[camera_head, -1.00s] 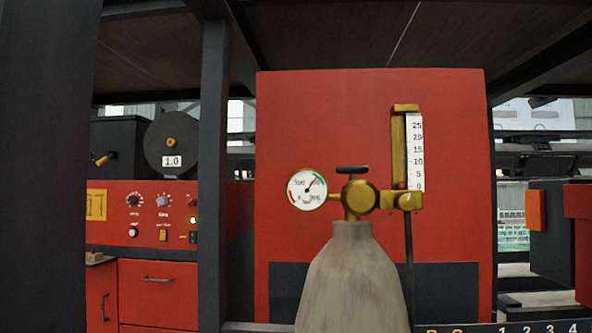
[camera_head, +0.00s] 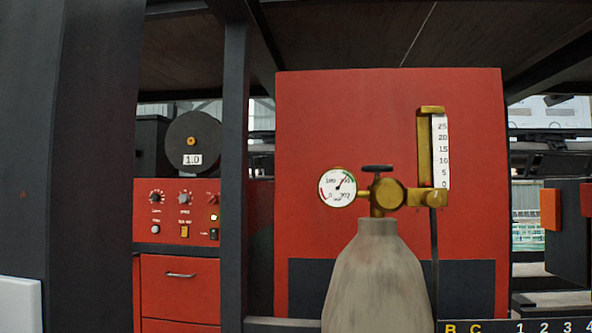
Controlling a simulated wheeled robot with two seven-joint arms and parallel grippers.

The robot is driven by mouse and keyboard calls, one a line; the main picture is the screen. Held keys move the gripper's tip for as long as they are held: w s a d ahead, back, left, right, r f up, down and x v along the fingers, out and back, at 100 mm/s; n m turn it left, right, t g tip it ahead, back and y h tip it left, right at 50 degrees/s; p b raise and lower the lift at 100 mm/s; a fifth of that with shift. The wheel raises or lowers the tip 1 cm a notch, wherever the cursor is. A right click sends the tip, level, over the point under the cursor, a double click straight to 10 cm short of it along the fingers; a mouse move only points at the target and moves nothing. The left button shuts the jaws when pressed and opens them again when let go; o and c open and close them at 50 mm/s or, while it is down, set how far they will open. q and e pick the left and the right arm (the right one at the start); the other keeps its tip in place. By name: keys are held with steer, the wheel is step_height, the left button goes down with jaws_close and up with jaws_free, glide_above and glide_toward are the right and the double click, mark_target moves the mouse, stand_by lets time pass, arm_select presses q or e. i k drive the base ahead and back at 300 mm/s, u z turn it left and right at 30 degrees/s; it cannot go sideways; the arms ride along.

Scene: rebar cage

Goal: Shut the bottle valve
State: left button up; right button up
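A grey gas bottle (camera_head: 377,285) stands upright in front of a red panel. A brass valve body (camera_head: 387,193) sits on its neck, with a small dark handwheel (camera_head: 378,168) on top. A round white pressure gauge (camera_head: 338,187) is fixed to the left of the valve. A brass flow meter with a white scale (camera_head: 440,152) from 0 to 25 rises at the right, and a dark hose (camera_head: 435,250) hangs below it. Neither of my grippers is in view. I cannot tell from the handwheel whether the valve is open or shut.
A red machine with knobs (camera_head: 178,212) and a black reel marked 1.0 (camera_head: 193,142) stands at the left behind a dark post (camera_head: 235,180). A wide dark column (camera_head: 95,150) fills the left side. A dark lettered strip (camera_head: 520,327) crosses the bottom right.

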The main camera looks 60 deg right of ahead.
mark_target(376, 168)
steer(key=u, duration=0.05)
steer(key=k, duration=0.6)
steer(key=z, duration=0.7)
